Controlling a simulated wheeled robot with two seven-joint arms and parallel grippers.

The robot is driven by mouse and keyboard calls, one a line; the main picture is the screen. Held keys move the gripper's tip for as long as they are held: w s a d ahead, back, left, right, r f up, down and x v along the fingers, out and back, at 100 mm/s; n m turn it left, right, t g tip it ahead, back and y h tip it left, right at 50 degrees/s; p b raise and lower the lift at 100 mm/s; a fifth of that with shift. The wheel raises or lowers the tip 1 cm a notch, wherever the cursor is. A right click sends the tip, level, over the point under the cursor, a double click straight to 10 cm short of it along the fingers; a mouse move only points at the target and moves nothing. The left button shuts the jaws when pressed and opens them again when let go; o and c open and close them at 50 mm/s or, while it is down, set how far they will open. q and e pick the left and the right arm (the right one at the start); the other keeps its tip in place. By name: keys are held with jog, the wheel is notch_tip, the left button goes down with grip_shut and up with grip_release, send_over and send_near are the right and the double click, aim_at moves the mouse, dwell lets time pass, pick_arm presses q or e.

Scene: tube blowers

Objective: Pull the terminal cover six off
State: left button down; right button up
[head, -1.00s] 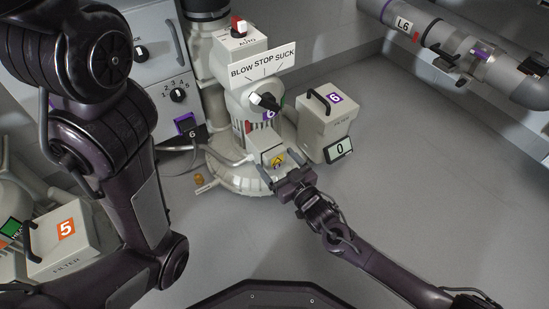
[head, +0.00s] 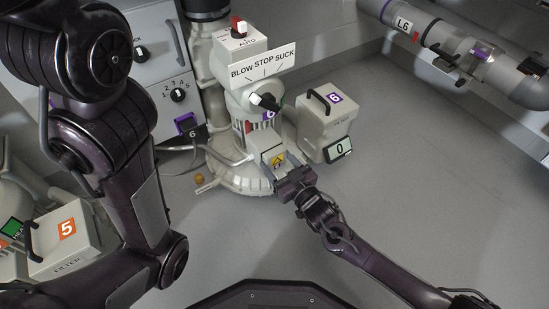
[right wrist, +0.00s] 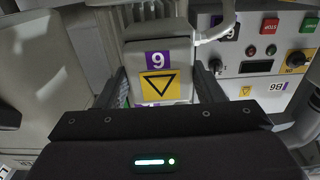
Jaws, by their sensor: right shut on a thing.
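Terminal cover six (head: 269,150) is a small cream box with a yellow warning label, low on the front of the cream blower. In the right wrist view the cover (right wrist: 158,56) appears upside down, with a purple six label above the yellow triangle label. My right gripper (head: 280,165) is shut on the cover, one finger on each side of it. The fingers also flank it in the right wrist view (right wrist: 161,82). The cover still sits against the blower; whether there is a gap behind it I cannot tell. My left gripper is out of view.
A cream box with a black handle and purple six label (head: 322,115) stands close right of the blower. A BLOW STOP SUCK sign (head: 263,63) and a selector knob (head: 264,101) are above the cover. The grey floor (head: 420,190) at right is clear.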

aim_at(277, 162)
jog(key=shift+p+v, duration=1.05)
jog(key=shift+v, duration=0.5)
jog(key=shift+p+v, duration=0.8)
jog(key=shift+v, duration=0.65)
